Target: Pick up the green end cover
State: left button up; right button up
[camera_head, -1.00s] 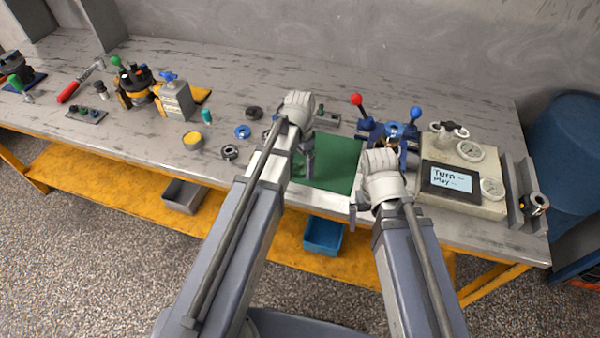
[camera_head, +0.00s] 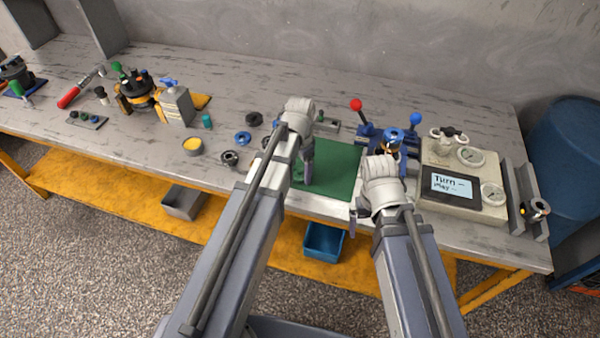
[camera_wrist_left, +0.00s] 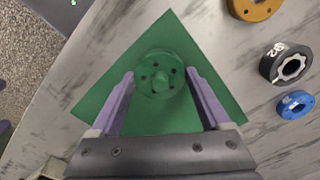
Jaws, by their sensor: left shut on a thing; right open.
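The green end cover (camera_wrist_left: 160,75) is a round green disc with several small dark holes and a raised middle. In the left wrist view it is over the green mat (camera_wrist_left: 170,28). My left gripper (camera_wrist_left: 159,76) is shut on it, one purple finger at each side. I cannot tell whether it touches the mat. In the head view my left gripper (camera_head: 308,170) points down over the left part of the mat (camera_head: 340,165), and the cover is not clearly visible there. My right gripper (camera_head: 356,212) is open and empty by the mat's front right corner.
Several rings lie left of the mat, including a blue ring (camera_head: 243,138) and a dark ring (camera_head: 230,158). A gauge box (camera_head: 460,180) stands to the right. The front edge of the bench is close.

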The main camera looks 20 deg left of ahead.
aim_at(300, 169)
pick_arm(q)
jog(key=shift+c, duration=1.1)
notch_tip(300, 169, up, 10)
jog(key=p, duration=1)
jog(key=shift+r, duration=0.15)
jog(key=shift+r+p, duration=0.65)
jog(key=shift+p, duration=0.2)
